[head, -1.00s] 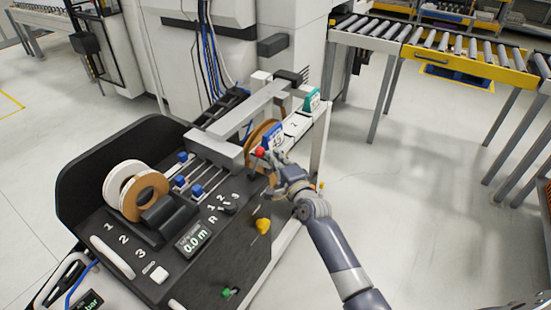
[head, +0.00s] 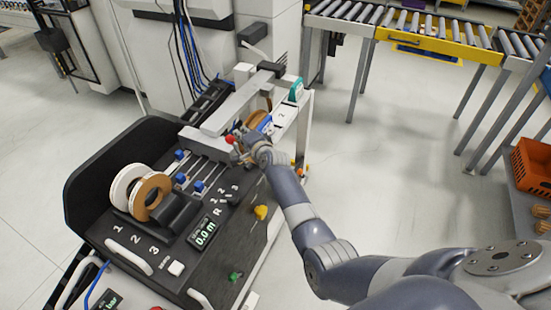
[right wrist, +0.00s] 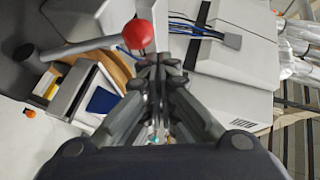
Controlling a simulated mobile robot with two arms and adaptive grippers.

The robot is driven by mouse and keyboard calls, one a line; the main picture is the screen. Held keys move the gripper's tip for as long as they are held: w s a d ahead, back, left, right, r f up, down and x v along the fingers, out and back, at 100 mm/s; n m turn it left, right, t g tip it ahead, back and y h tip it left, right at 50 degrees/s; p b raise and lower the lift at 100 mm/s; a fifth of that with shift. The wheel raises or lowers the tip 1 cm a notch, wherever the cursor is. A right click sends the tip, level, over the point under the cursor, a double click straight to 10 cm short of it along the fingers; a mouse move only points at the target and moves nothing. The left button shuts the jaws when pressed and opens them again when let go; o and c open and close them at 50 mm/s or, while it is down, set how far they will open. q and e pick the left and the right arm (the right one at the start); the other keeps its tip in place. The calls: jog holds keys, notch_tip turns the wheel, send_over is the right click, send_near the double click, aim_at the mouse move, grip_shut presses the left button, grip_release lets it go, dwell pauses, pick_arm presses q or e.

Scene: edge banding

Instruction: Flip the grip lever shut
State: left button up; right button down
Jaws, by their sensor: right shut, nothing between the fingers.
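The grip lever's red ball knob (head: 229,139) stands beside the grey block at the front end of the overhead arm. In the right wrist view, the red knob (right wrist: 138,34) sits on a grey rod (right wrist: 82,48) that runs off to the left. My right gripper (head: 243,151) is just right of the knob and slightly below it. In the right wrist view its fingertips (right wrist: 160,66) are shut and empty, just below and right of the knob; whether they touch it I cannot tell. My left gripper is not in view.
A black console (head: 100,200) with white and brown tape rolls (head: 150,193), blue knobs (head: 180,178) and a display (head: 205,233) lies left of my right arm. A yellow knob (head: 261,212) is on its side. A roller conveyor (head: 400,35) and orange crate (head: 532,165) stand beyond open floor at right.

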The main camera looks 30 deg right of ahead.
jog(key=shift+w+a+f, duration=0.1)
jog(key=shift+w+a, duration=0.5)
jog(key=shift+a, duration=0.05)
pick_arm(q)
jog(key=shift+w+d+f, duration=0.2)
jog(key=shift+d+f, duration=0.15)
pick_arm(e)
jog(key=shift+w+a, duration=0.1)
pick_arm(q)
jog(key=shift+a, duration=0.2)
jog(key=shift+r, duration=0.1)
